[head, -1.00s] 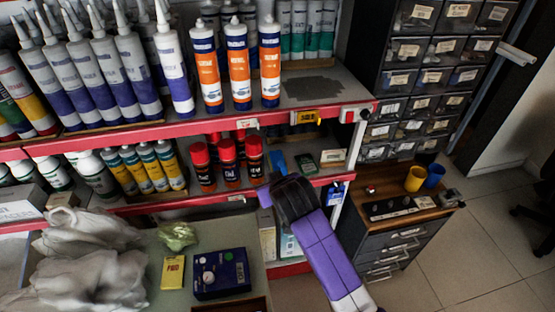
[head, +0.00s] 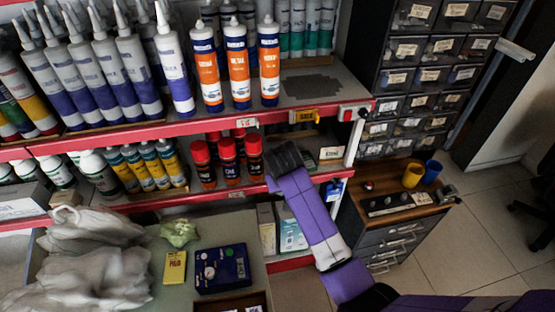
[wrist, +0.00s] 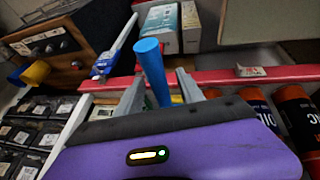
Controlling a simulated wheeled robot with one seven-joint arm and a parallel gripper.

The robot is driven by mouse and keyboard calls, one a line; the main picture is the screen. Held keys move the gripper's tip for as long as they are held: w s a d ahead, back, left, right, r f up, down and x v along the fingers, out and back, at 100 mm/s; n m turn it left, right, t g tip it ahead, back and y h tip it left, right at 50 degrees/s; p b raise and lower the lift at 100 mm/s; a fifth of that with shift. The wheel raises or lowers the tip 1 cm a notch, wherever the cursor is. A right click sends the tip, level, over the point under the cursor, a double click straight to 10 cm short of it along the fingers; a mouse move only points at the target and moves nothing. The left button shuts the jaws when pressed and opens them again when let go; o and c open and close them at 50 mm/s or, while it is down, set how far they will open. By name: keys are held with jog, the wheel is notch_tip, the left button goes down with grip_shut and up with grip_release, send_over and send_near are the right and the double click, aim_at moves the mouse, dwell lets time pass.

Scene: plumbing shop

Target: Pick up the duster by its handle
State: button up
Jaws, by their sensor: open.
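A blue, rod-like handle (wrist: 150,68), which I take to be the duster's, shows in the wrist view. It stands between the two grey fingers of my gripper (wrist: 160,78), with a visible gap at its sides. The rest of the duster is hidden behind the gripper's dark edge. In the head view my gripper (head: 287,157) is over the lower red-edged shelf, right of the red-capped cans, and it hides the handle. My gripper is open and holds nothing.
Red-capped spray cans (head: 228,160) stand close on the left, and orange cans show in the wrist view (wrist: 300,112). The upper shelf (head: 315,88) hangs above. A white shelf post (head: 355,140) and a drawer cabinet (head: 400,215) are on the right.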

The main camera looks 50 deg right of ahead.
jog(key=shift+x, duration=1.25)
grip_shut()
jog(key=shift+r, duration=0.1)
